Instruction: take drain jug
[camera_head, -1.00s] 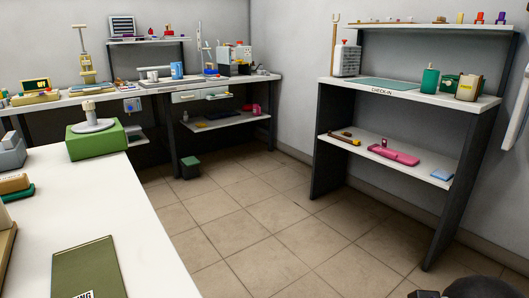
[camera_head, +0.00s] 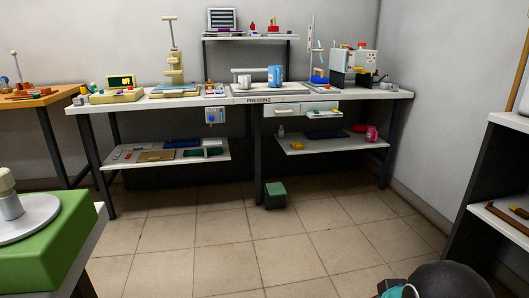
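A blue jug (camera_head: 275,76) stands upright on the pressing bench (camera_head: 330,95) against the back wall, near the middle of the picture. It looks like the drain jug, though I cannot read any mark on it. It stands beside a low white fixture (camera_head: 243,80) on a pale board. Nothing hides the jug. A dark rounded part of my arm shows at the bottom right, far from the jug. My gripper's fingers are not in view.
A small dark green box (camera_head: 274,194) sits on the floor before the bench. A green block (camera_head: 45,240) stands on a white table at the left front. A dark-framed shelf unit (camera_head: 480,235) stands at the right. Tiled floor between them is clear.

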